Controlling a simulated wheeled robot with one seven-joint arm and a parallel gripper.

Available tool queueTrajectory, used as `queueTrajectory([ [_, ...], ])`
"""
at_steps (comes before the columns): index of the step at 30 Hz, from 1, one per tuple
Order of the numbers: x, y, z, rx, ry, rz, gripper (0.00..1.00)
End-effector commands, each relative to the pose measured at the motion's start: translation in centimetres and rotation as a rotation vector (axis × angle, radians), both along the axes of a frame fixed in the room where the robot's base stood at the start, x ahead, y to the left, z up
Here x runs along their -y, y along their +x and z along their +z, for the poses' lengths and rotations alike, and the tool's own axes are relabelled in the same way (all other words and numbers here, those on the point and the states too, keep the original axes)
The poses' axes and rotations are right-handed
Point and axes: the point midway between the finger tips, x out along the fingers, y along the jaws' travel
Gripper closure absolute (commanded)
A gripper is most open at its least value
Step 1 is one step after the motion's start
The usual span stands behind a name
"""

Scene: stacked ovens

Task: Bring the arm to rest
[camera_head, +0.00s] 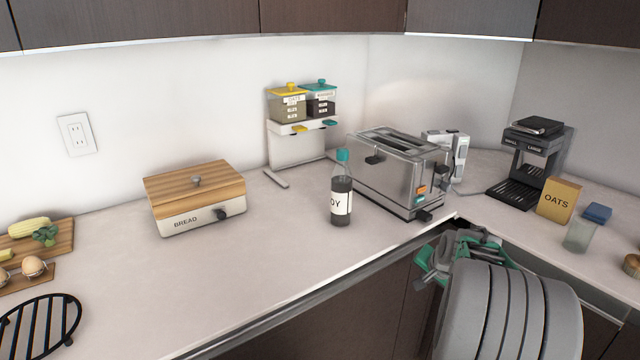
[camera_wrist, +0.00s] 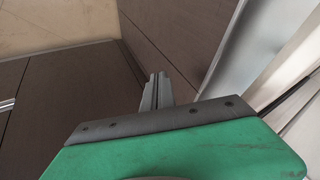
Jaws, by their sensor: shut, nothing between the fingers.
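My gripper (camera_head: 436,262) is at the lower right of the head view, beside the counter's inner corner and in front of the dark cabinet fronts. My grey arm link hides part of it. In the wrist view my gripper (camera_wrist: 157,88) shows its fingers together with nothing between them, pointing toward brown cabinet panels (camera_wrist: 75,85). The fingers look apart from the panels.
The counter (camera_head: 270,270) edge runs close by my gripper. A soy bottle (camera_head: 341,190), a toaster (camera_head: 400,170), a bread box (camera_head: 195,200), a coffee machine (camera_head: 530,160), an oats box (camera_head: 558,200) and a glass (camera_head: 579,235) stand on it. The counter's front middle is clear.

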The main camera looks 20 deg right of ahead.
Motion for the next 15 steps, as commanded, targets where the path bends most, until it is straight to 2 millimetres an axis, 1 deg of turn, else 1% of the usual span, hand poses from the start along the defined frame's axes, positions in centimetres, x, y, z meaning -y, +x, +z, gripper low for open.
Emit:
queueTrajectory([
  [1,-3.5,0.6,3.1,-0.022,-0.020,0.078,1.00],
  [2,-5.7,0.5,4.4,-0.043,-0.031,0.128,1.00],
  [3,-8.9,0.3,6.0,-0.074,-0.049,0.203,1.00],
  [5,-13.8,-0.7,8.4,-0.120,-0.077,0.321,1.00],
  [6,-17.0,-1.7,9.8,-0.151,-0.098,0.400,1.00],
  [8,-21.5,-3.7,11.8,-0.197,-0.129,0.525,1.00],
  [9,-24.4,-5.4,13.0,-0.226,-0.151,0.610,1.00],
  [11,-28.0,-8.1,14.4,-0.267,-0.183,0.732,1.00],
  [12,-30.0,-10.0,15.1,-0.291,-0.202,0.807,1.00],
  [15,-33.1,-13.9,15.8,-0.340,-0.240,0.951,1.00],
])
